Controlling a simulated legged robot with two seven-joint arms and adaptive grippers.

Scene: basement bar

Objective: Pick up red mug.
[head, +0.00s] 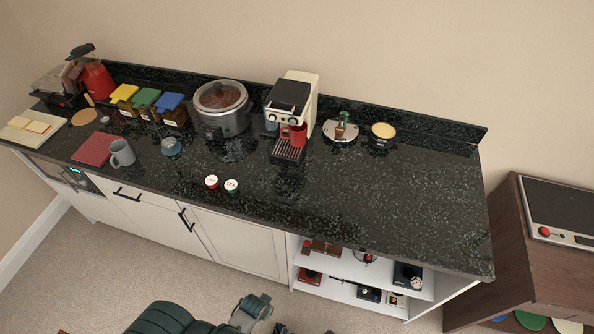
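The red mug (298,132) is at the front of the cream and black coffee machine (292,95), above its drip tray (286,151). Whether it rests on the tray or is held higher against the machine is hard to tell. Part of it blends with the machine's front. I cannot make out either of my grippers; only dark green and grey parts show at the bottom edge, well below and away from the mug.
A slow cooker (222,107) stands left of the machine, and a plate (340,131) with small items stands to the right. A grey mug (121,153), a blue cup (171,146) and two small pods (231,186) sit nearer the front. The counter's right side (420,200) is clear.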

